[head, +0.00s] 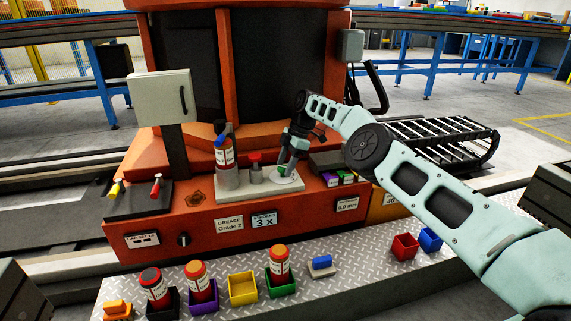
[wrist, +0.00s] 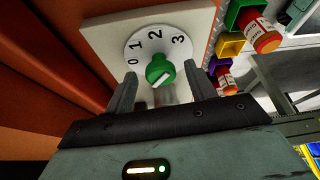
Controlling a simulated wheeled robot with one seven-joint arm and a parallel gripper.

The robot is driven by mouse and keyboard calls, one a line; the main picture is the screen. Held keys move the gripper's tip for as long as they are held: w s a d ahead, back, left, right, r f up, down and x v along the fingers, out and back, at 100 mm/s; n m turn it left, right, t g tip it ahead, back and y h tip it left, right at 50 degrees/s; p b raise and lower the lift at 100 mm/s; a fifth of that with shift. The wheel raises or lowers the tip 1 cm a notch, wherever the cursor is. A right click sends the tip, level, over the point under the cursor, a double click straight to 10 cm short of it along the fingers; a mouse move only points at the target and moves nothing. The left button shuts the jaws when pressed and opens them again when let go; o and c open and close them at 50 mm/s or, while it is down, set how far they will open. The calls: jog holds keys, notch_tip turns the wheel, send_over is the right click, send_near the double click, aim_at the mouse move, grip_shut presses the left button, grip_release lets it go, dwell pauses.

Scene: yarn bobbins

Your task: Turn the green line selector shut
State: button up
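The green line selector (wrist: 158,68) is a round knob on a white dial (wrist: 141,42) marked 0, 1, 2 and 3. A pale bar shows across the knob's near side; I cannot tell for sure which number it points to. My gripper (wrist: 161,72) is open, one finger on each side of the knob, with a visible gap on both sides. In the head view, the selector (head: 283,170) shows small and partly covered at the tip of my gripper (head: 286,163), which points down at the light panel (head: 232,191) on the orange machine.
A red bottle with a blue top (head: 224,152) and a small red-topped part (head: 255,163) stand left of the dial. A dark box (head: 328,160) is close on the right. Bottles and coloured bins (head: 243,289) line the metal ledge in front.

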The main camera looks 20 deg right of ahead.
aim_at(283, 167)
notch_tip(283, 167, up, 9)
jog(key=p, duration=0.7)
jog(key=shift+f, duration=0.2)
jog(key=shift+r+p, duration=0.75)
jog(key=shift+p, duration=0.3)
jog(key=s+a+r+m+t+h+p, duration=0.1)
jog(key=a+r+m+t+h+p, duration=0.2)
jog(key=m, duration=0.6)
jog(key=s+d+r+m+t+h, duration=0.1)
jog(key=s+d+r+m+t, duration=0.15)
jog(key=s+m, duration=0.5)
jog(key=shift+m+g, duration=0.25)
jog(key=shift+m, duration=0.5)
jog(key=b+x, duration=0.1)
jog(key=x, duration=0.4)
jog(key=b+x, duration=0.1)
jog(key=x, duration=0.5)
jog(key=b+x, duration=0.1)
jog(key=x, duration=0.5)
jog(key=shift+w, duration=0.5)
